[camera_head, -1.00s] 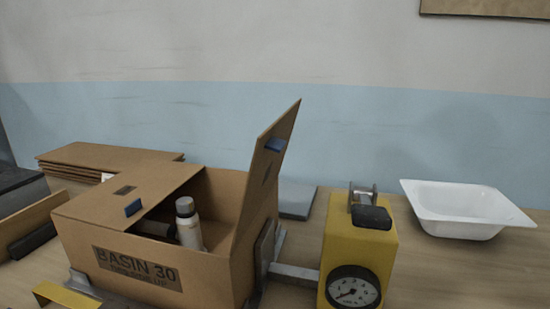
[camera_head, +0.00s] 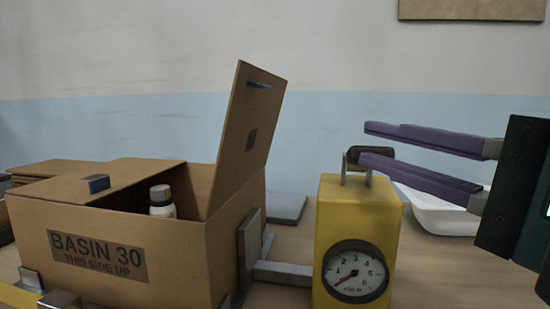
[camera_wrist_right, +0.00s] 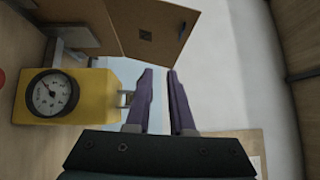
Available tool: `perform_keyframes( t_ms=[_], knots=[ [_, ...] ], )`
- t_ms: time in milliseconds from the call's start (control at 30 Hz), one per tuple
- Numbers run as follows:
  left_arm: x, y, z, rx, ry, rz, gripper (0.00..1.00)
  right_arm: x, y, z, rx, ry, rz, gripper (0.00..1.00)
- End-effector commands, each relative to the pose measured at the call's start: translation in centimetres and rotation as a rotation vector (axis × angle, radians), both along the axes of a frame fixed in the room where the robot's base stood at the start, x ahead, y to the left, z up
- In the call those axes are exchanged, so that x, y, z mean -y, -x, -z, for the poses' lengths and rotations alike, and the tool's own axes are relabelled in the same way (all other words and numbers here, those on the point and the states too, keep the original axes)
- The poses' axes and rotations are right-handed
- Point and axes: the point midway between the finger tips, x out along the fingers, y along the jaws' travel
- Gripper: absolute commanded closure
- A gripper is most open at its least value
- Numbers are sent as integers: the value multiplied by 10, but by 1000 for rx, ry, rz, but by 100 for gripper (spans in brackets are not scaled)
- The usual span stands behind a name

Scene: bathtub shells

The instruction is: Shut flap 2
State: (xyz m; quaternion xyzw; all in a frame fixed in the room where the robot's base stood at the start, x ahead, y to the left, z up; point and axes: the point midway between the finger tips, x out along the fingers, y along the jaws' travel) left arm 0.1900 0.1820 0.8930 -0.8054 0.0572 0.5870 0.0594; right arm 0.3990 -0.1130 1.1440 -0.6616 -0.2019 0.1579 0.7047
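The cardboard box (camera_head: 180,258), marked BASIN 30, stands on the table at the left. Its left flap (camera_head: 110,177) lies folded over the opening and bears a small blue block. Its right flap (camera_head: 246,135) stands raised, tilted outward, with a blue strip near its top; I take it as flap 2. The flap also shows in the right wrist view (camera_wrist_right: 155,28). A white-capped bottle (camera_head: 162,200) stands inside. My right gripper (camera_head: 366,143), with purple fingers, is open and empty, to the right of the raised flap and apart from it. The fingers also show in the right wrist view (camera_wrist_right: 160,76). My left gripper is not in view.
A yellow block with a dial (camera_head: 335,222) and a dark-topped handle stands right of the box, below my right fingers. A metal bracket (camera_head: 250,250) stands against the box's right side. A white basin (camera_head: 445,218) lies behind my right gripper.

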Motion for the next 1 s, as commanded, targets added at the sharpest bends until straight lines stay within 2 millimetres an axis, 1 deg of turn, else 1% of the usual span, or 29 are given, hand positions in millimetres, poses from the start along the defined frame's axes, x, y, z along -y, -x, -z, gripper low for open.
perform_keyframes(
  t_ms=[33,100,167,267,333,600,700,833,1000],
  knots=[
    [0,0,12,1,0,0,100,2,-3,-2,17,-78,-4,85],
    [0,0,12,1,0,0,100,4,-6,-13,25,-155,-10,93],
    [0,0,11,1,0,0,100,4,-9,-18,28,-182,-12,100],
    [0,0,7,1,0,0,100,-1,-19,-23,28,-187,-12,100],
    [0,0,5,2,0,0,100,-8,-29,-27,30,-185,-13,100],
    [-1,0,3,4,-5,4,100,-36,-79,-36,28,-181,-13,100],
    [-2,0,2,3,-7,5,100,-46,-94,-39,27,-180,-14,100],
    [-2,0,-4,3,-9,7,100,-66,-97,-45,26,-181,-14,100],
    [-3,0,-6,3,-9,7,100,-77,-100,-46,25,-179,-12,100]
  ],
)
